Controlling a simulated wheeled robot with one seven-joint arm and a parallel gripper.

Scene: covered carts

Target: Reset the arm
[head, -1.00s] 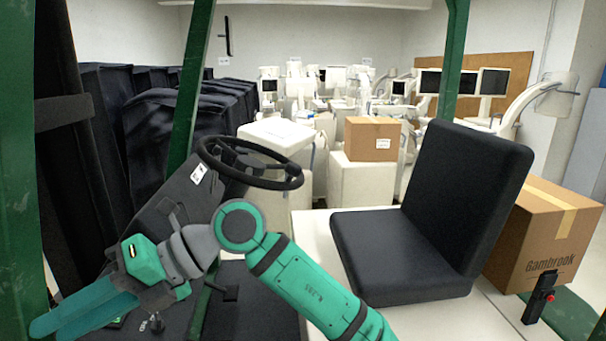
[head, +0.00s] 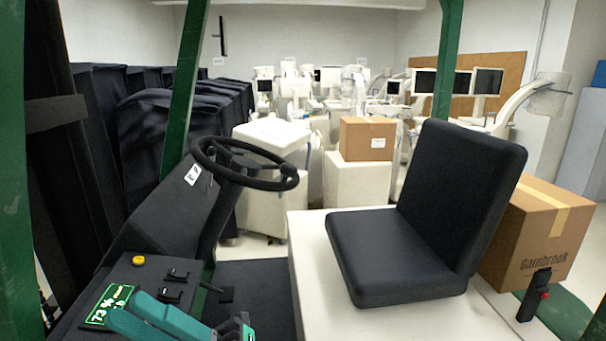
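My gripper (head: 150,319) shows at the bottom left edge of the head view, low over the dashboard beside the green display. Its two teal fingers point left and lie near each other. Whether there is a gap between their tips is hard to tell, and I see nothing held. The rest of my arm is below the picture.
A steering wheel (head: 243,165) stands above the dark dashboard (head: 160,240), which has a lit display (head: 109,304) and a yellow button (head: 138,261). A black seat (head: 430,220) is at right. Green posts (head: 187,85) frame the cab. A cardboard box (head: 538,235) sits behind the seat.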

